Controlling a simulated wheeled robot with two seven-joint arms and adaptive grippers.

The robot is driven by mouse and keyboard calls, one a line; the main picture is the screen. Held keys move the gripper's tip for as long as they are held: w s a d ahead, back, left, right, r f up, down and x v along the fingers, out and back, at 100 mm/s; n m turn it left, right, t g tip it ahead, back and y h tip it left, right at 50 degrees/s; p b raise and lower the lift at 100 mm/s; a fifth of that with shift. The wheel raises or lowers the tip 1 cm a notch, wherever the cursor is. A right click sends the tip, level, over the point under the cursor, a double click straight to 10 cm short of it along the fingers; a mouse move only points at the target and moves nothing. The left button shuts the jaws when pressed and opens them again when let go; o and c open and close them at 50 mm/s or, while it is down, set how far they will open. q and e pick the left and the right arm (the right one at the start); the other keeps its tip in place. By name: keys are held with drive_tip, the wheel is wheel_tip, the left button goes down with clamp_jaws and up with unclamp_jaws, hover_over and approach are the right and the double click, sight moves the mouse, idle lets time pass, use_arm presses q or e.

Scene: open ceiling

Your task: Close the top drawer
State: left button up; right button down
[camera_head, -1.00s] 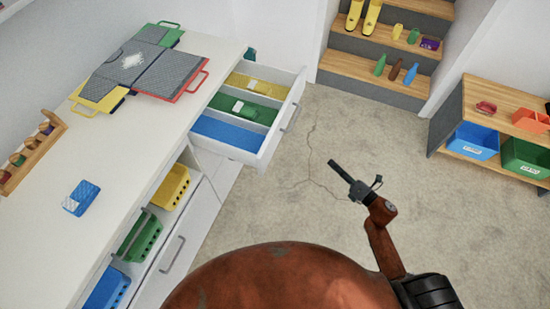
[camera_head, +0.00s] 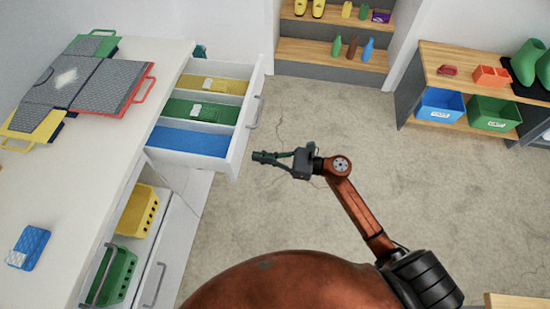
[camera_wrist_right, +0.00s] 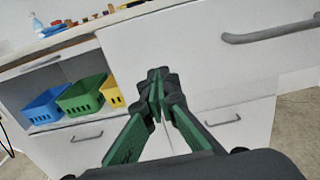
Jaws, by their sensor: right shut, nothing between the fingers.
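The top drawer (camera_head: 240,147) is white and stands pulled out from the white counter on the left in the head view. It has yellow, green and blue sections inside and a grey handle (camera_head: 256,112) on its front. My right gripper (camera_head: 256,156) is shut and empty, just right of the drawer's near front corner, its fingers pointing left. In the right wrist view the fingers (camera_wrist_right: 158,90) are together before a white front, with a grey handle (camera_wrist_right: 270,32) at upper right. I cannot tell whether they touch it. My left gripper is not in view.
The counter (camera_head: 90,200) carries folded grey mats and a blue item. Yellow and green baskets (camera_head: 130,210) sit on a shelf below. Steps (camera_head: 330,55) stand at the back and a wooden shelf with bins (camera_head: 440,105) at the right. The floor between is clear.

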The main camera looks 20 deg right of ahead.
sight(239, 154)
drive_tip(key=shift+x, duration=2)
